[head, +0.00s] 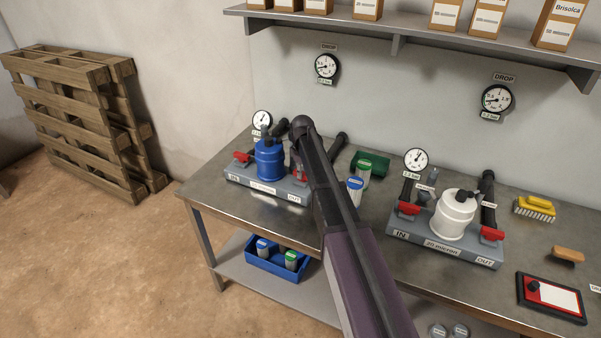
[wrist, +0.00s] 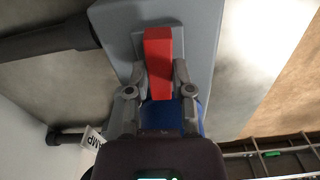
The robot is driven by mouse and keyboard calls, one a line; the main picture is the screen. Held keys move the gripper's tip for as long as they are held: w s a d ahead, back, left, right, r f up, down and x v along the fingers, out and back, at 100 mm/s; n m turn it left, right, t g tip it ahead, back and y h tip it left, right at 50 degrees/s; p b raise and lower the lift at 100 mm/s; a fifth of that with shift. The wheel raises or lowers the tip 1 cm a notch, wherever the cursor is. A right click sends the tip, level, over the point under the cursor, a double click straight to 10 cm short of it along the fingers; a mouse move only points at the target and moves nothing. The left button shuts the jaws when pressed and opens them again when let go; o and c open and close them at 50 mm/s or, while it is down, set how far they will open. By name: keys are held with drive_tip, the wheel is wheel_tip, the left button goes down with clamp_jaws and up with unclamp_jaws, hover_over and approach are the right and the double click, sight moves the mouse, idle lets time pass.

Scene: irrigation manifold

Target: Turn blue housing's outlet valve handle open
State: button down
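The blue housing (head: 269,160) stands on a grey base with IN and OUT labels at the left of the bench. Its red outlet valve handle (head: 301,176) is on the OUT side, partly hidden by my arm. In the wrist view the red handle (wrist: 158,62) lies between the two fingers of my gripper (wrist: 160,78). The fingers sit close against both sides of the handle and look shut on it. Part of the blue housing (wrist: 165,117) shows behind the fingers.
A white housing (head: 455,212) with red handles stands on its own base to the right. A green tray (head: 371,162) and cartridges stand between them. Black pipes (wrist: 45,42) run beside the handle. Gauges hang on the wall. A blue bin (head: 262,265) sits on the lower shelf.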

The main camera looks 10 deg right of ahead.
drive_tip(key=shift+n, duration=0.6)
drive_tip(key=c, duration=0.5)
unclamp_jaws()
